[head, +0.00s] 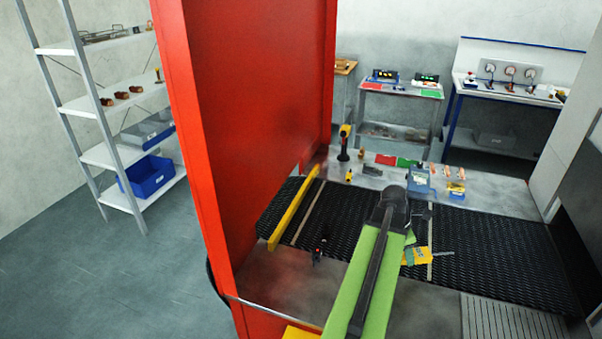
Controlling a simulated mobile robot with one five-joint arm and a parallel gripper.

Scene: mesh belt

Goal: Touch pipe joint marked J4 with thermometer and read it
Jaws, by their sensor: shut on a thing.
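My gripper (408,243) hangs over the black mesh belt at the end of my green arm, which partly hides it. It is shut on a yellow handheld device with a thin grey probe, which looks like the thermometer (417,257). The probe points right, above or on the belt; I cannot tell the gap. Small copper-coloured fittings (448,171) lie on the grey table behind the belt, to the upper right of the gripper. Other copper-brown fittings (122,95) sit on the shelf rack at left. No J4 mark is readable, so I cannot tell which joint is J4.
A yellow bar (294,208) crosses the mesh belt (340,220) beside a tall red panel (240,100). A yellow-black tool (345,141), a blue box (419,178) and red and green pieces stand behind the belt. A blue bin (147,176) sits on the rack. Gauges (510,72) stand at the back.

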